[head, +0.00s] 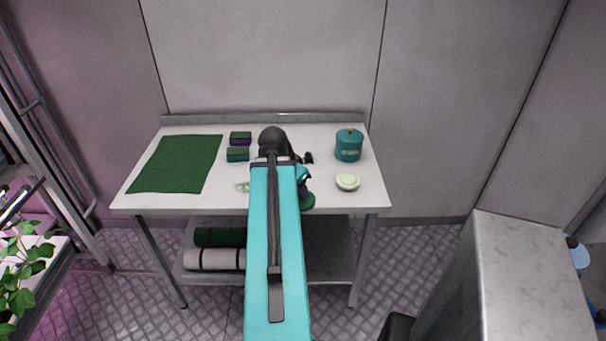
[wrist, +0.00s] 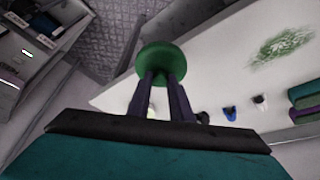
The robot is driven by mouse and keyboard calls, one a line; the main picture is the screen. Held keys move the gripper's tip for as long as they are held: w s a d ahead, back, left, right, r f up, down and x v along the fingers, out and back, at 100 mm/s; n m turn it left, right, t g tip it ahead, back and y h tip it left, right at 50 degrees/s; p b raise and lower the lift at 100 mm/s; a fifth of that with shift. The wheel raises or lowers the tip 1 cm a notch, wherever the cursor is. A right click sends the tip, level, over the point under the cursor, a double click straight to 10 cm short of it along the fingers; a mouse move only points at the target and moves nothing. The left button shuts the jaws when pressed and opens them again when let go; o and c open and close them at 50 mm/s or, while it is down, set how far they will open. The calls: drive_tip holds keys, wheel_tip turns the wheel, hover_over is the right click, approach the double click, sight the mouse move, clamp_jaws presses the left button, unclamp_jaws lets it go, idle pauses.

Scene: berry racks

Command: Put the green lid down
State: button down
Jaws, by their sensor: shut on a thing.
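The green lid (wrist: 158,58) is round and sits between the fingertips of my gripper (wrist: 162,76), which is shut on it. In the head view the lid (head: 308,202) shows in part to the right of my arm, by the front edge of the white table (head: 328,198). My gripper (head: 305,186) is mostly hidden by my arm there. In the wrist view the lid overlaps the table's edge, with floor beyond. I cannot tell its exact height above the table.
A green cloth (head: 178,163) lies at the table's left. Two small folded stacks (head: 239,154) are behind the middle. A teal canister (head: 348,147) and a small pale round dish (head: 347,182) stand at the right. Bare tabletop shows around the dish. Rolls (head: 216,259) lie on the lower shelf.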

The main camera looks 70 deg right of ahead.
drive_tip(key=shift+w+d+f+p, duration=0.15)
drive_tip(key=shift+w+d+p, duration=0.3)
drive_tip(key=shift+d, duration=1.3)
drive_tip(key=shift+w+d+f+p, duration=0.2)
drive_tip(key=shift+w+d+p, duration=0.3)
drive_tip(key=shift+d, duration=1.2)
drive_tip(key=shift+w+d+f+p, duration=0.15)
drive_tip(key=shift+w+d+p, duration=0.3)
drive_tip(key=shift+d, duration=1.3)
drive_tip(key=shift+f, duration=0.1)
drive_tip(key=shift+f+p, duration=0.75)
drive_tip(key=shift+f, duration=0.9)
drive_tip(key=shift+f, duration=0.15)
drive_tip(key=c, duration=1.6)
unclamp_jaws()
drive_tip(key=shift+r, duration=0.25)
drive_tip(key=shift+b+v, duration=1.35)
drive_tip(key=shift+v, duration=4.6)
